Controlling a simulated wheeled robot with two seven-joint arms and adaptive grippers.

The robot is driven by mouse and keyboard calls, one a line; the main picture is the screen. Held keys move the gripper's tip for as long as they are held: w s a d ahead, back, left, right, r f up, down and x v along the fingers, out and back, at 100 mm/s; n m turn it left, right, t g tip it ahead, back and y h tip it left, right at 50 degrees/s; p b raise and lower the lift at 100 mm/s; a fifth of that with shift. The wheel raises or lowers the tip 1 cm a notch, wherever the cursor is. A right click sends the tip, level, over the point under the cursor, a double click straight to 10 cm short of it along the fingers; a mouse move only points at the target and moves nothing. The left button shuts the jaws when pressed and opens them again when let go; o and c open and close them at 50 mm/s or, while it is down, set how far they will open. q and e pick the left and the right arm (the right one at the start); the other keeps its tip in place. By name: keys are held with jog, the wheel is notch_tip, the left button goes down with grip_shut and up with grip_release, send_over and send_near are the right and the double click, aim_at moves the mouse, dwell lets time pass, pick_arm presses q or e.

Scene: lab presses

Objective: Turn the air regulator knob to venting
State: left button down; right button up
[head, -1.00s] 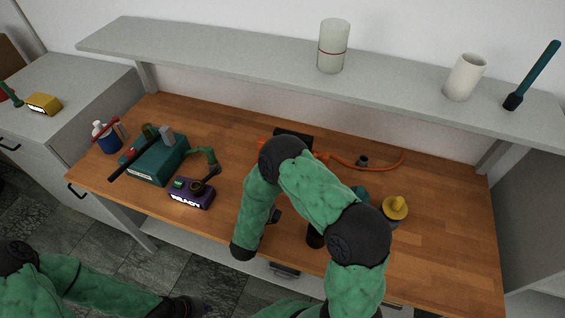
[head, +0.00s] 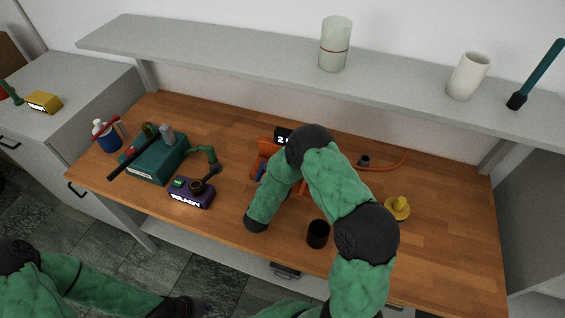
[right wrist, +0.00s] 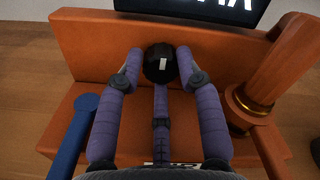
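The air regulator looks to be the orange unit (head: 266,148) with a black display (head: 283,136), partly hidden by my right arm in the head view. In the right wrist view its orange body (right wrist: 85,45) fills the middle. A round black knob (right wrist: 160,64) with a white mark faces me. My right gripper (right wrist: 160,60) has purple fingers on both sides of the knob and a third below it. Narrow gaps seem to show beside the knob; contact is unclear. My left gripper (head: 182,307) is low at the left, away from the bench, its fingers unclear.
On the wooden bench (head: 440,240) are a black cup (head: 318,234), a yellow item (head: 397,208), a purple box (head: 190,193) and a teal box (head: 155,160). In the right wrist view, a blue lever (right wrist: 78,130) and an orange cylinder (right wrist: 280,70) flank the gripper.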

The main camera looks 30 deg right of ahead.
jog(key=c, duration=0.4)
jog(key=shift+m+b, duration=0.4)
jog(key=shift+b, duration=0.05)
jog(key=m+b, duration=0.4)
jog(key=m, duration=0.1)
jog(key=m+b, duration=0.9)
jog(key=b, duration=0.2)
jog(key=shift+d+m, duration=0.1)
jog(key=shift+m, duration=0.2)
jog(key=shift+r+m+b, duration=0.2)
jog(key=shift+m+b, duration=1.2)
jog(key=shift+b, duration=0.1)
jog(key=o, duration=0.9)
jog(key=shift+c, duration=0.2)
jog(key=shift+s, duration=0.15)
